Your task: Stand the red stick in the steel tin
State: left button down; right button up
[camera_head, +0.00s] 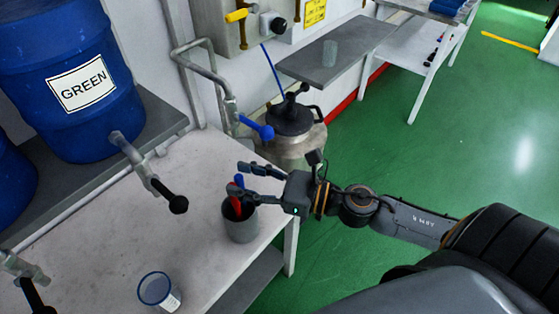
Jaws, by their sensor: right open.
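The steel tin (240,227) is a grey cylinder standing upright on the white table near its right edge. The red stick (236,205) is in the tin, leaning a little, with its upper part above the rim. A blue stick (239,180) shows beside it. My right gripper (236,177) comes in from the right and is open just above the tin, with its fingertips close around the tops of the sticks. The lower finger partly hides the red stick, so I cannot tell whether they touch. My left gripper is not in view.
A clear cup with a blue rim (158,290) stands at the table's front. A blue GREEN-labelled barrel (75,85) with a black-handled tap (150,175) overhangs the left. A steel vessel (293,140) stands behind my gripper. The table's middle (150,225) is clear.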

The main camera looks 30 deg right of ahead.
jog(key=v, duration=1.1)
jog(key=shift+s, duration=0.15)
dwell(0.7)
jog(key=w+d+f+m+t+h, duration=0.35)
jog(key=d+f+m+h, duration=0.25)
jog(key=d+f+m, duration=0.5)
notch_tip(320, 180, down, 20)
jog(key=s+d+m+g+h, duration=0.25)
jog(key=m+h, duration=0.25)
jog(key=m, duration=0.8)
jog(key=s+a+f+m+g+h, duration=0.1)
jog(key=s+a+f+m+g, duration=0.25)
jog(key=s+f+m, duration=0.65)
jog(key=s+a+f+m+g+h, duration=0.1)
jog(key=s+a+f+m+g, duration=0.35)
jog(key=f, duration=1.05)
jog(key=s+a+f+m+g, duration=0.2)
jog(key=s, duration=0.4)
jog(key=s+a+f+m+g, duration=0.1)
jog(key=s+a+f+g, duration=0.1)
jog(key=s, duration=0.4)
jog(key=shift+s+a+f+m+g, duration=0.25)
jog(key=shift+f+m+g, duration=0.15)
jog(key=shift+g, duration=0.1)
